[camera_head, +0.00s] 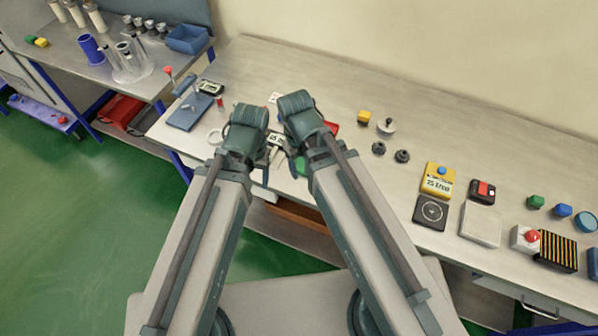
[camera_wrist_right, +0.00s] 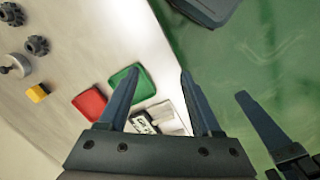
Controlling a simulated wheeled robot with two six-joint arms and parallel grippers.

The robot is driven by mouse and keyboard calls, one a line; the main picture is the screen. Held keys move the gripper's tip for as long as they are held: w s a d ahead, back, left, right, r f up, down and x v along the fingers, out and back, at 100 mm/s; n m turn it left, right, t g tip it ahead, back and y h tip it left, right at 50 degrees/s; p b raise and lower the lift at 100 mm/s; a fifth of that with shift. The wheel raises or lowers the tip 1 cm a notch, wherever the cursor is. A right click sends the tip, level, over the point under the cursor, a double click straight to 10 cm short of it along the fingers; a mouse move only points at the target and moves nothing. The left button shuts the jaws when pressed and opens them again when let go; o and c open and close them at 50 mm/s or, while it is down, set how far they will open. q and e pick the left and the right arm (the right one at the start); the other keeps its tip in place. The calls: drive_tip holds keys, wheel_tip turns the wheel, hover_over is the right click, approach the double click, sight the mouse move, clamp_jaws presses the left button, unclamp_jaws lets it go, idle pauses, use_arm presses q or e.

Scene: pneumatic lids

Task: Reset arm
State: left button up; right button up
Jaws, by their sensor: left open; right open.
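My two arms reach forward over the near edge of the workbench, side by side. My left gripper (camera_head: 268,168) is open with nothing between its fingers; part of it shows at the right edge of the right wrist view. My right gripper (camera_wrist_right: 160,74) is open and empty, its two fingers spread over the bench edge. A green dish (camera_wrist_right: 140,80) and a red dish (camera_wrist_right: 88,104) lie on the bench beside its left finger. A small device with a display (camera_wrist_right: 142,122) shows between the fingers, partly hidden. In the head view the wrists cover much of these things.
The workbench (camera_head: 440,115) holds a yellow device (camera_head: 438,180), dark gears (camera_head: 402,156), a yellow block (camera_head: 364,117) and a red-button box (camera_head: 525,238) to the right. A blue press stand (camera_head: 190,108) stands left. A second table with a blue bin (camera_head: 188,39) is farther left.

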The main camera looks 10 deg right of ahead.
drive_tip(key=shift+s+a+m, duration=0.6)
drive_tip(key=shift+s+a, duration=0.3)
drive_tip(key=shift+s, duration=0.25)
wheel_tip(320, 180, down, 7)
drive_tip(key=b, duration=0.6)
drive_tip(key=shift+b, duration=0.4)
